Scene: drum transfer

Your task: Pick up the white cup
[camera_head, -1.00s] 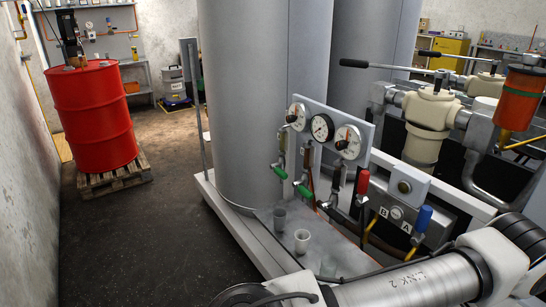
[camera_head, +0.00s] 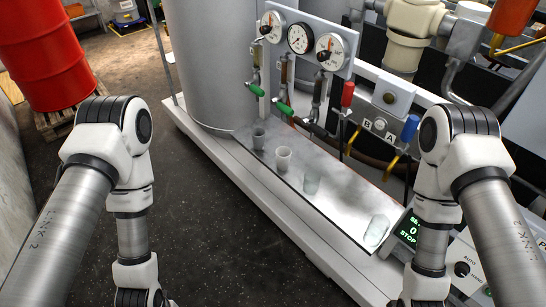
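The white cup (camera_head: 283,158) stands upright on the grey metal tray (camera_head: 330,160) below the gauges. A darker grey cup (camera_head: 259,138) stands behind it to the left. A clear cup (camera_head: 311,183) stands in front of it to the right, and another clear one (camera_head: 376,230) lies tilted near the tray's front right end. My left arm comes down at the left over the floor and my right arm at the right beside the tray. Both arms run out of the bottom of the picture, and neither gripper's fingers show. Nothing touches the white cup.
The gauge panel (camera_head: 322,65), green-handled taps (camera_head: 284,108) and red and blue handles rise behind the tray. A control box (camera_head: 465,268) with a green display stands at the right. A red drum (camera_head: 45,55) stands on a pallet at the left. The dark floor between is clear.

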